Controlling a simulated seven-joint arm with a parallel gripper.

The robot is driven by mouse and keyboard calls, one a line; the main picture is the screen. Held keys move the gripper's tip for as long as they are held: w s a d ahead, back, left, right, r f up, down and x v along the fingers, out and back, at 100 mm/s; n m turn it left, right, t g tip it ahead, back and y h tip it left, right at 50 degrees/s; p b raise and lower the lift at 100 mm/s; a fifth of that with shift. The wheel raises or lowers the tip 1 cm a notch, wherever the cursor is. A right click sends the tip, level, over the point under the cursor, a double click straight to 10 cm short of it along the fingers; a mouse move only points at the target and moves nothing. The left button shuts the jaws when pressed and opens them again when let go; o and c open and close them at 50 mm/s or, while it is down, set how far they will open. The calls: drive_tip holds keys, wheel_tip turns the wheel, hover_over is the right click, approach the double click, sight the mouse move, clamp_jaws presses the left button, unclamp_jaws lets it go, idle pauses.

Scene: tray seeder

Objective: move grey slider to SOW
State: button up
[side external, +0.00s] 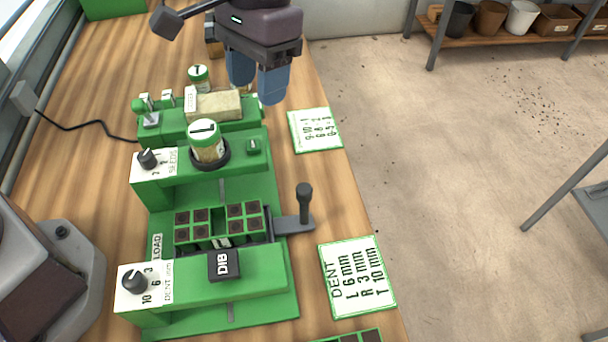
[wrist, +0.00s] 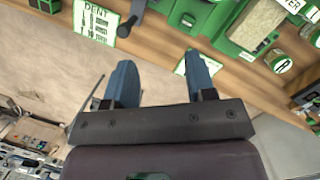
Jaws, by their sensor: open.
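The grey slider (side external: 294,224) sticks out from the right side of the green seeder, with an upright dark knob (side external: 304,196) on its end. It sits level with the seedling tray (side external: 196,235), whose cells are dark, and with the LOAD label (side external: 157,247) on the left. No SOW label is readable. In the wrist view the slider's dark handle (wrist: 132,18) shows at the top, beyond the fingers. My gripper (side external: 257,90) is open and empty, well above and behind the slider, near the machine's back right. Its blue fingers (wrist: 158,75) stand apart in the wrist view.
A seed jar (side external: 206,147) stands on the seeder's rear bridge, and the DIB block (side external: 223,265) is on the front one. Dial knobs (side external: 148,159) are at the left. Cards (side external: 357,278) lie along the table's right edge.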

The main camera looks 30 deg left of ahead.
drive_tip(key=g, duration=0.2)
approach(304, 188)
drive_tip(key=shift+w+r+n, duration=0.55)
drive_tip(key=shift+r+n, duration=0.35)
drive_tip(key=shift+n, duration=0.2)
drive_tip(key=x, duration=1.2)
drive_tip(key=shift+s, duration=0.2)
